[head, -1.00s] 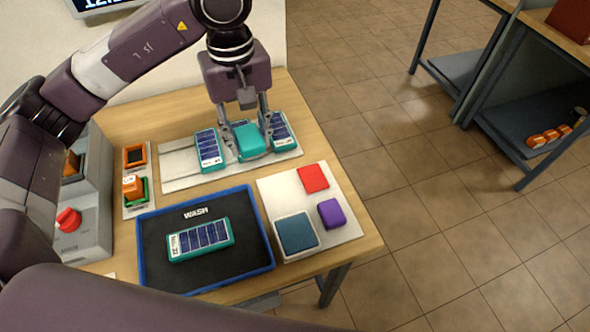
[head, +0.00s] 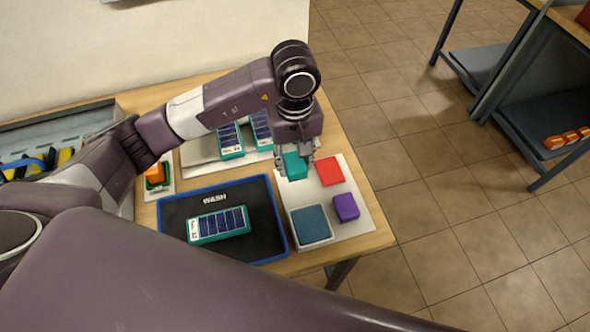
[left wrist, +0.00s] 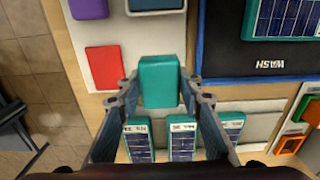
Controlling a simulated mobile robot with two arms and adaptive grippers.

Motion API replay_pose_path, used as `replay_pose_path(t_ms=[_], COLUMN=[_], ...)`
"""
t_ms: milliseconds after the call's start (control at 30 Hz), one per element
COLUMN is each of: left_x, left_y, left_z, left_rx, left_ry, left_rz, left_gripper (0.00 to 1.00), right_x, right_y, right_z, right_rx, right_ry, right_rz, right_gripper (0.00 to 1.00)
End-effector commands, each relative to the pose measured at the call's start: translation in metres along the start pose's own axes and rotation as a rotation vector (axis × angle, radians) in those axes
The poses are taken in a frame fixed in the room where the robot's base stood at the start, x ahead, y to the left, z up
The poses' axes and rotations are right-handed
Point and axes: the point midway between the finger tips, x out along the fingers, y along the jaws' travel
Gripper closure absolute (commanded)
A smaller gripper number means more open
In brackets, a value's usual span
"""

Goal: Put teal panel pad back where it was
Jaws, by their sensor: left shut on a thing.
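The teal panel pad (head: 295,165) is a small block held between the fingers of my left gripper (head: 296,172). In the left wrist view the teal pad (left wrist: 159,80) sits between both fingertips (left wrist: 160,92). The pad is over the upper left part of the white pad board (head: 326,207); whether it touches the board I cannot tell. A red square (head: 330,171), a purple pad (head: 345,207) and a blue pad in a pale tray (head: 311,224) are on the board. My right gripper is not in view.
A blue-rimmed WASH mat (head: 262,243) with one solar panel (head: 219,225) lies left of the board. An orange block (head: 155,172) is at the left. The table's right edge is close.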

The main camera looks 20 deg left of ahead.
Motion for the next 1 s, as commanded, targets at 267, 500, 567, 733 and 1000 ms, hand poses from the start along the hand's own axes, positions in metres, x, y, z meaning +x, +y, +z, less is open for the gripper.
replay_pose_path(t_ms=[267,500,567,733,1000], left_x=[0.022,0.051,0.051,0.052,0.054], left_y=[0.000,0.001,0.001,0.001,0.001], left_z=[0.001,0.000,0.000,0.000,0.000], left_rx=[0.000,0.001,0.002,0.001,0.001], left_ry=[-0.002,-0.001,0.000,0.001,0.000], left_rz=[-0.001,0.001,0.002,0.002,0.001], left_gripper=[0.89,0.89,0.89,0.89,0.52], right_x=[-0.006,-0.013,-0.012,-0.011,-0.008], right_y=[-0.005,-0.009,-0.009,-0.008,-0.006], right_z=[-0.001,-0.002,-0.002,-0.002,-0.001], right_rx=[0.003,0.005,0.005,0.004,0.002], right_ry=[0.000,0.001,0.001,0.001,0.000], right_rz=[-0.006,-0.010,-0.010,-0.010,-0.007], right_gripper=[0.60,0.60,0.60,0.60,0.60])
